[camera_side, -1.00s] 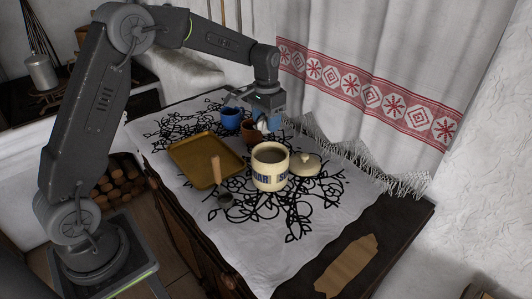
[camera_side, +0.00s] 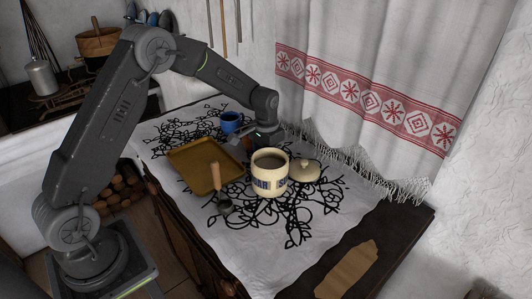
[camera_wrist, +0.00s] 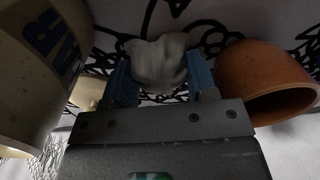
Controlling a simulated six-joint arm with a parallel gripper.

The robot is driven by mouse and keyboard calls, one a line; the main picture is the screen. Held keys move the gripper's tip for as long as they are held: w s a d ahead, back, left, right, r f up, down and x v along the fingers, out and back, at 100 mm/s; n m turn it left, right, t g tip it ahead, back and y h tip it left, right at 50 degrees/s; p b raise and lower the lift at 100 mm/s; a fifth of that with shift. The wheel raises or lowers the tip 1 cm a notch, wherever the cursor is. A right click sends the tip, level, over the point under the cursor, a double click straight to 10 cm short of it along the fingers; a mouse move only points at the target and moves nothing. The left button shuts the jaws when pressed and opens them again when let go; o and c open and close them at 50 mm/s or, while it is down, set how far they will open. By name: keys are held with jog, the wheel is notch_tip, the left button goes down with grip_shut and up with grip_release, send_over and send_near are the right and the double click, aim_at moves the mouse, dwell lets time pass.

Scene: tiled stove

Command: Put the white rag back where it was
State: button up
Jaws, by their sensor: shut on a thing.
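My gripper (camera_wrist: 160,82) is shut on the white rag (camera_wrist: 158,60), a crumpled whitish lump between its blue fingers in the wrist view. In the side view my gripper (camera_side: 263,140) is low over the cloth, just behind the cream sugar jar (camera_side: 270,180); the rag is hidden there. In the wrist view the jar (camera_wrist: 38,60) is close on the left and an orange-brown cup (camera_wrist: 258,80) close on the right. The cup is mostly hidden by my gripper in the side view. I cannot tell whether the rag touches the cloth.
A blue mug (camera_side: 231,121) stands behind the brass-coloured tray (camera_side: 205,164). A wooden-handled ladle (camera_side: 216,178) is at the tray's front corner. The jar's lid (camera_side: 305,170) lies right of the jar. The patterned cloth (camera_side: 262,240) is free in front. A fringed curtain (camera_side: 370,100) hangs behind.

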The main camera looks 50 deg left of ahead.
jog(key=shift+f, duration=0.15)
jog(key=o, duration=0.7)
jog(key=s+d+r+t, duration=0.1)
jog(key=s+r, duration=0.2)
jog(key=r, duration=0.6)
jog(key=s+d+r, duration=0.2)
jog(key=r, duration=0.7)
jog(key=s+d+r+t, duration=0.1)
jog(key=s+d, duration=0.1)
jog(key=s, duration=0.6)
jog(key=s+d+r+t, duration=0.1)
jog(key=s+d+t, duration=0.1)
jog(key=s, duration=0.6)
jog(key=s+d+t, duration=0.1)
jog(key=s+d, duration=0.1)
jog(key=s, duration=0.6)
jog(key=shift+d+r+t, duration=0.1)
jog(key=shift+r+t, duration=0.2)
jog(key=shift+r, duration=0.1)
